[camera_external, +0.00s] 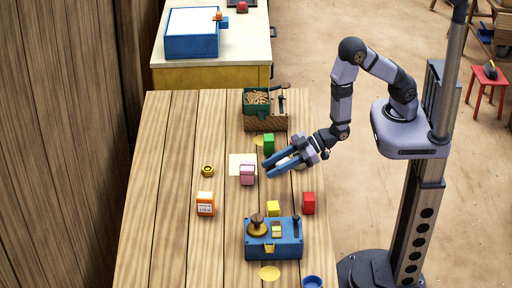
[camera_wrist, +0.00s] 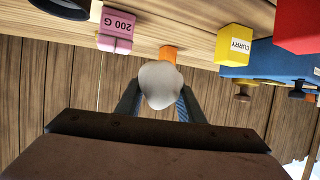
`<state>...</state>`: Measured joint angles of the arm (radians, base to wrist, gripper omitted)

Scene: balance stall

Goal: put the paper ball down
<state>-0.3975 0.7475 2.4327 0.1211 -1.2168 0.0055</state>
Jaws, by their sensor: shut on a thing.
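A whitish paper ball (camera_wrist: 160,84) sits between the fingers of my gripper (camera_wrist: 158,104) in the wrist view. The fingers close on it from both sides. In the external view my gripper (camera_external: 279,166) is over the right part of the wooden table (camera_external: 150,200), and the pale ball (camera_external: 284,161) shows only partly between the blue fingers. It appears held above the table; the exact height is hard to tell.
A pink 200 G block (camera_external: 247,174) stands just left of my gripper, a green block (camera_external: 268,143) behind it. Yellow (camera_external: 273,208) and red (camera_external: 308,203) blocks and a blue scale (camera_external: 285,245) stand nearer the front. An orange block (camera_external: 205,203) stands left. The table's left side is clear.

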